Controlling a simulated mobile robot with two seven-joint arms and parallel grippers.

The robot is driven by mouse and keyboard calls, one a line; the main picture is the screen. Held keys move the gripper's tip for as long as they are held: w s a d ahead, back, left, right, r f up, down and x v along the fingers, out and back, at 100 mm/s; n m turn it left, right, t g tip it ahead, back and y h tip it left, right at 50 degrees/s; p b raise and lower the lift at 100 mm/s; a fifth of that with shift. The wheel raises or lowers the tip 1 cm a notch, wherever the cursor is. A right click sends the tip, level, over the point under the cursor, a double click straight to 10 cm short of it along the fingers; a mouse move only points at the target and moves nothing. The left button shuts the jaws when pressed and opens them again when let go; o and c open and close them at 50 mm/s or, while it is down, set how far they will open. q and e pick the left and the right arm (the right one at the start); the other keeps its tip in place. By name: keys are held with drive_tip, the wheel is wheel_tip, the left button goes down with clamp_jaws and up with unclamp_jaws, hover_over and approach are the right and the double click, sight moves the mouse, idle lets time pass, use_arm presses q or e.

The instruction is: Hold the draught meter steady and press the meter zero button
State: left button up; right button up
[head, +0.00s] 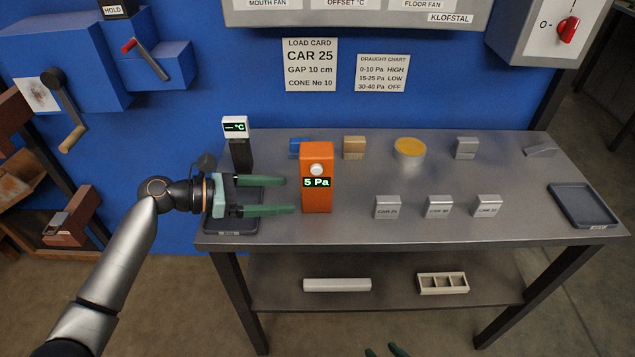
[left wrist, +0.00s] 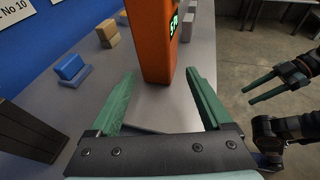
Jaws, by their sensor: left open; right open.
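The orange draught meter (head: 317,200) stands upright on the metal table. Its display reads "5 Pa" and a round white button (head: 317,170) sits above the display. My left gripper (head: 290,195) is open and level, its green fingers pointing at the meter's left side. In the left wrist view the meter (left wrist: 152,45) stands just ahead of the left fingertips (left wrist: 160,72), and nothing is between the fingers. My right gripper (head: 384,351) shows only as fingertips at the bottom edge, in front of the table. In the left wrist view it is open and empty (left wrist: 266,92).
A thermometer (head: 236,128) on a dark block stands behind my left gripper. A dark tray (head: 232,226) lies under that gripper. Blue (head: 298,148) and tan (head: 353,147) blocks stand behind the meter. Several grey labelled blocks (head: 387,207) stand to its right. The table front (head: 350,228) is clear.

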sight(305, 194)
use_arm(q)
drive_tip(key=b+x, duration=0.1)
drive_tip(key=x, duration=0.2)
drive_tip(key=shift+f+b, duration=0.2)
drive_tip(key=shift+b, duration=0.2)
drive_tip(key=x, duration=0.1)
drive_tip(key=p+x, duration=0.1)
drive_tip(key=shift+w+d+r, duration=0.15)
drive_tip(key=shift+d+r, duration=0.05)
drive_tip(key=shift+d, duration=0.25)
drive_tip(key=shift+x, duration=0.8)
use_arm(e)
drive_tip(key=shift+s+f, duration=0.2)
drive_tip(key=shift+f, duration=0.35)
use_arm(q)
drive_tip(key=shift+f, duration=0.15)
drive_tip(key=c, duration=0.8)
use_arm(e)
drive_tip(key=shift+w, duration=0.15)
clamp_jaws()
drive_tip(key=shift+r, duration=0.1)
